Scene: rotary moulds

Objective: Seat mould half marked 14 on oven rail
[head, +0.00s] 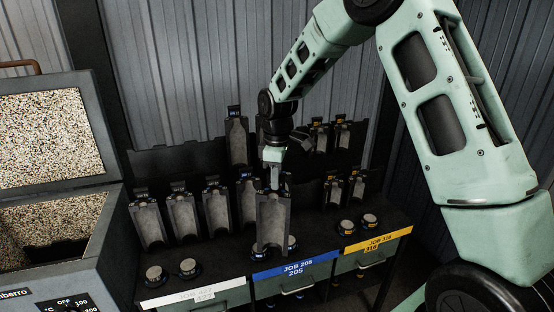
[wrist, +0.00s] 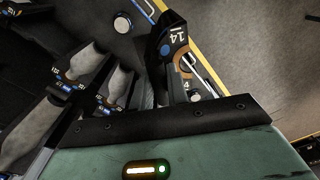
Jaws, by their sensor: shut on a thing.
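My gripper (head: 274,183) is shut on the top of a grey mould half (head: 272,220) and holds it upright in front of the rack, over the blue-labelled part of the bench. In the wrist view, the held mould half's dark end tag (wrist: 173,38) reads 14 and carries a blue dot. The mould's body is mostly hidden there by my gripper. The oven (head: 62,240) stands at the left of the head view with its lid up, showing speckled inner faces. I cannot make out a rail in it.
Several other mould halves, such as one at the left (head: 148,222), stand in the dark rack (head: 150,165). Round capped pieces (head: 188,268) sit along the bench front, close below the held mould. Blue (head: 296,265), white and yellow labels mark the drawers. A corrugated wall closes the back.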

